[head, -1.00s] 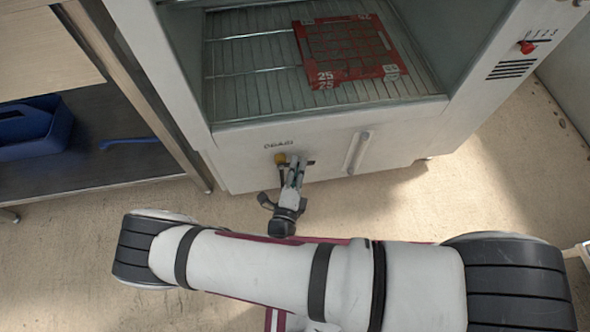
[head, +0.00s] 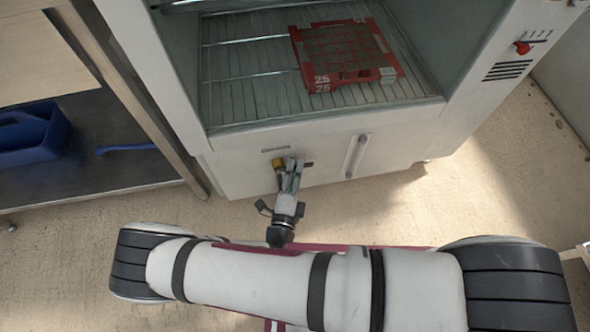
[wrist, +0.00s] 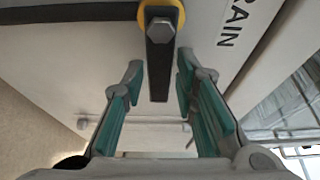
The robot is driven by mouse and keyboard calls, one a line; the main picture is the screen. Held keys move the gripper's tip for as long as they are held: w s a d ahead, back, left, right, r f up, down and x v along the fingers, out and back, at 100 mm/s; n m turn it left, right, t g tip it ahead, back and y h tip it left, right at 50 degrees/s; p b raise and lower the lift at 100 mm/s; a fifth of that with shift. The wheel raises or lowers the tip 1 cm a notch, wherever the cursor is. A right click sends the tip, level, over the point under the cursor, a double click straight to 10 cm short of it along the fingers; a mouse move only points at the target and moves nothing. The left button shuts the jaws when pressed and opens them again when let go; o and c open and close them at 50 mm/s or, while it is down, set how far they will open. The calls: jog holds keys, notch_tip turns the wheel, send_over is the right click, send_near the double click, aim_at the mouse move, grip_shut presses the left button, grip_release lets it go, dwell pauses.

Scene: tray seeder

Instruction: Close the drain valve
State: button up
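The drain valve shows in the wrist view as a dark flat lever (wrist: 159,75) with a hex bolt at its pivot, over a yellow ring (wrist: 179,14), next to printed lettering ending in "RAIN". In the head view the valve's yellow part (head: 278,162) is low on the front of the white cabinet. My gripper (wrist: 158,72) is open, its teal-padded fingers standing on either side of the lever's free end with visible gaps. I cannot tell whether the lever's tip is fully between the pads in depth. In the head view my gripper (head: 290,172) is at the cabinet front, partly covering the valve.
The cabinet (head: 240,180) is open above, with a red tray (head: 350,55) on a wire rack. A red slider (head: 522,47) is at its upper right. A vertical sight tube (head: 356,156) is right of the valve. A shelf with a blue container (head: 30,135) stands left.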

dwell(0.3)
jog(key=s+a, duration=0.1)
jog(key=s, duration=0.6)
jog(key=shift+s, duration=0.2)
jog(key=shift+a, duration=0.1)
